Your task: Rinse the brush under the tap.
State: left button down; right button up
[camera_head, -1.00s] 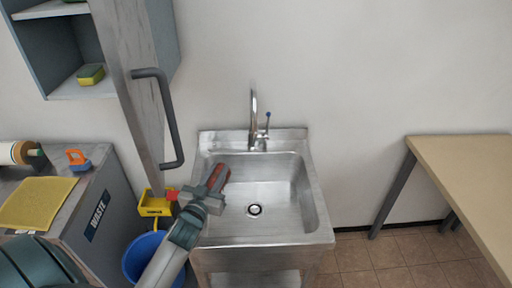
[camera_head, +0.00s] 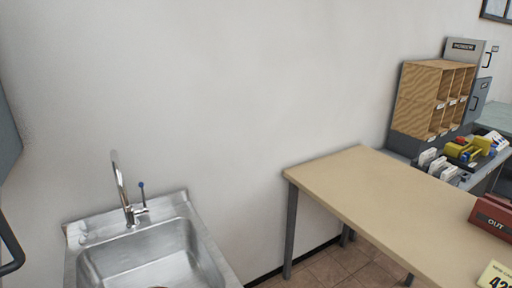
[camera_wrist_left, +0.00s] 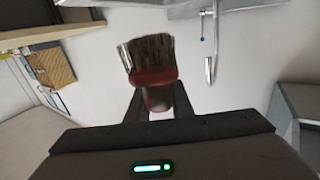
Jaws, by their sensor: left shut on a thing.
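The brush shows in the left wrist view, with dark bristles (camera_wrist_left: 150,54) and a red-brown body (camera_wrist_left: 154,78). My left gripper (camera_wrist_left: 158,100) is shut on it, and the bristles point away from the jaws. In the head view neither the brush nor my grippers show. The tap (camera_head: 124,190), a curved metal spout with a blue-tipped lever (camera_head: 142,198), stands at the back of the steel sink (camera_head: 205,240) at lower left. The tap also shows in the left wrist view (camera_wrist_left: 212,45), apart from the brush. I see no water running.
A tan table (camera_head: 370,200) stands to the right of the sink, with a red OUT tray (camera_head: 492,216) on its right side. Wooden pigeonholes (camera_head: 425,98) stand at the back right. The wall behind the sink is bare.

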pick_arm(q)
jog(key=shift+s+d+r, duration=0.25)
jog(key=shift+s+d, duration=0.3)
jog(key=shift+d, duration=0.05)
jog(key=shift+s+d+r, duration=0.25)
jog(key=shift+s+d, duration=0.3)
jog(key=shift+d, duration=0.05)
